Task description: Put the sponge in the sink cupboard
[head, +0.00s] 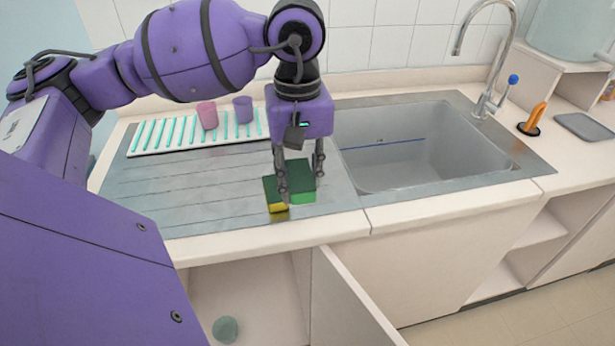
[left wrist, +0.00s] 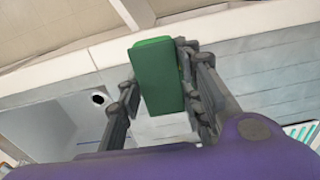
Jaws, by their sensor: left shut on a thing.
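My left gripper (head: 300,180) is above the steel draining board, pointing down, with its fingers shut on a green sponge (head: 304,197) with a dark green top. The green sponge (left wrist: 160,75) also shows between the fingers (left wrist: 160,95) in the left wrist view. I cannot tell whether it touches the board. A yellow sponge (head: 278,208) with a dark green top is just left of it, partly behind a finger. Below the counter, the sink cupboard (head: 265,290) is open, its door (head: 345,305) swung outward. My right gripper is not in view.
The sink (head: 400,165) with its tap (head: 487,100) is to the right. A rack (head: 165,135) with a pink cup (head: 207,115) and a purple cup (head: 243,109) stands behind. A round green thing (head: 225,329) lies in the cupboard. The counter edge lies between board and cupboard.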

